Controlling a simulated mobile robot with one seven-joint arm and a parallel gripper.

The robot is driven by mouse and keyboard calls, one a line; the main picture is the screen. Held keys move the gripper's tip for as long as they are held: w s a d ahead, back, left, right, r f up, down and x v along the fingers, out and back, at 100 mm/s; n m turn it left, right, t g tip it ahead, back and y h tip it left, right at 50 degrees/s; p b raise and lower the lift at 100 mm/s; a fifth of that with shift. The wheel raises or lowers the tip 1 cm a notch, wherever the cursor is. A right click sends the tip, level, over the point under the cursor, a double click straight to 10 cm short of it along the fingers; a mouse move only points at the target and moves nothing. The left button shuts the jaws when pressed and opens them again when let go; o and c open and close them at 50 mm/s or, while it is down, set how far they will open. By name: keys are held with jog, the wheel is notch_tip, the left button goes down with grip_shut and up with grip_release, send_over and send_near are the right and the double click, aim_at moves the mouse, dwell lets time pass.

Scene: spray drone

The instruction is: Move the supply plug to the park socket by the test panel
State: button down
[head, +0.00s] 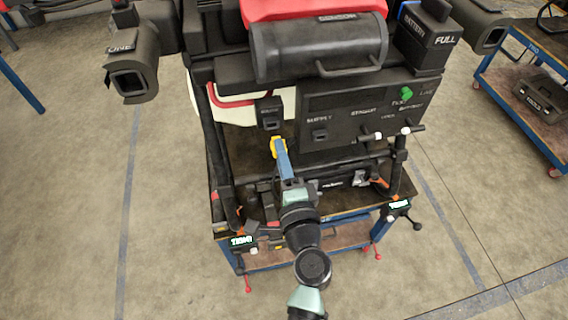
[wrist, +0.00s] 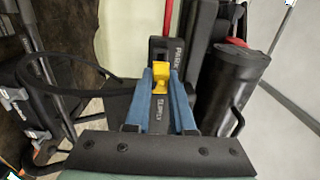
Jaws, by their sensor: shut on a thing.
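My gripper (head: 279,148) reaches up from below toward the machine in the head view. Its blue fingers (wrist: 155,78) are shut on the yellow part of the supply plug (wrist: 157,72). A dark piece lettered SUPPLY shows between the fingers in the wrist view. The dark park socket block (wrist: 158,46), beside the lettering PARK, stands just beyond the plug; I cannot tell whether they touch. In the head view this block (head: 270,111) is just above the yellow plug (head: 277,146), left of the dark test panel (head: 350,112).
A black hose (wrist: 60,54) loops left of the gripper in the wrist view. A dark cylinder with a handle (wrist: 228,88) is close on the right. A FULL battery (head: 428,35) is at upper right in the head view. A wooden-topped bench (head: 345,210) stands below the machine.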

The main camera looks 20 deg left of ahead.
jog(key=shift+x, duration=1.15)
jog(key=shift+b+x, duration=0.75)
jog(key=shift+x, duration=0.5)
dwell(1.4)
jog(key=c, duration=0.7)
grip_release()
jog(key=shift+s+d+f, duration=0.1)
jog(key=shift+s+d, duration=0.25)
jog(key=shift+s, duration=0.15)
jog(key=b+v, duration=0.3)
jog(key=v, duration=0.8)
jog(key=shift+s+d, duration=0.25)
jog(key=shift+s, duration=0.05)
